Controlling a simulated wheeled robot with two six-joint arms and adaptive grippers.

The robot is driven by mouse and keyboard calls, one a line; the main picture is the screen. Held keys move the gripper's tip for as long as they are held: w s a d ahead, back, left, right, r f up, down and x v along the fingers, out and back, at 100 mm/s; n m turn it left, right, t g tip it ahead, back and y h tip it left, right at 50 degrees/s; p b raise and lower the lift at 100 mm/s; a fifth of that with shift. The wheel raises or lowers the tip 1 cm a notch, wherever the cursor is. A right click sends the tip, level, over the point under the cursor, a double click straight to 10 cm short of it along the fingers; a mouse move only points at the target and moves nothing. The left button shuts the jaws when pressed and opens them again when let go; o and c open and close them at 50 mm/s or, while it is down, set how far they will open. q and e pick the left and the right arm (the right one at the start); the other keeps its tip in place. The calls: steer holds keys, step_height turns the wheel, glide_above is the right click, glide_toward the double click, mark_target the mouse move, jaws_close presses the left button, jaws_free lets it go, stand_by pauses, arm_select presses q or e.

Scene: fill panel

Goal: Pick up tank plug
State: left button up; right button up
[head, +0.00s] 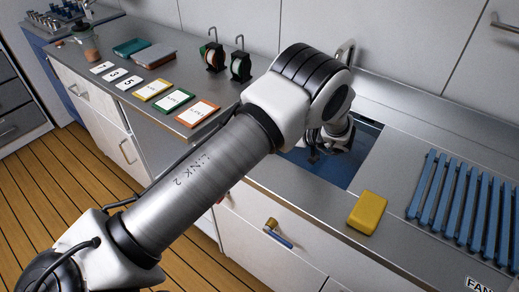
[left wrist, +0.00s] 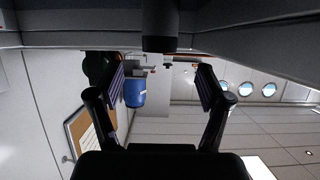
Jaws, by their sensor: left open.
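I cannot identify a tank plug with certainty in either view. My left arm crosses the head view from the lower left, and its gripper (head: 318,148) is over the blue-floored sink recess (head: 335,172), partly hidden by the wrist. In the left wrist view the left gripper (left wrist: 161,82) is open, its two fingers wide apart with nothing held between them. A dark cylinder (left wrist: 160,28) shows at the top centre of that view, beyond the fingertips; I cannot tell what it is. My right gripper is not in view.
A yellow block (head: 367,212) lies on the counter, left of a blue slatted rack (head: 465,190). Numbered cards (head: 153,90), two dark reels (head: 213,57) and a jar (head: 86,45) stand further left. A brass fitting with a blue handle (head: 278,238) projects from the front. A blue barrel (left wrist: 135,93) appears in the distance.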

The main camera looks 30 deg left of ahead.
arm_select(q)
steer(key=p+x, duration=0.1)
steer(key=x, duration=0.6)
steer(key=shift+w+a+p, duration=0.1)
steer(key=shift+a+p, duration=0.15)
steer(key=shift+p, duration=0.05)
steer(key=shift+a+f, duration=0.1)
steer(key=shift+f, duration=0.05)
steer(key=shift+c, duration=1.4)
jaws_close()
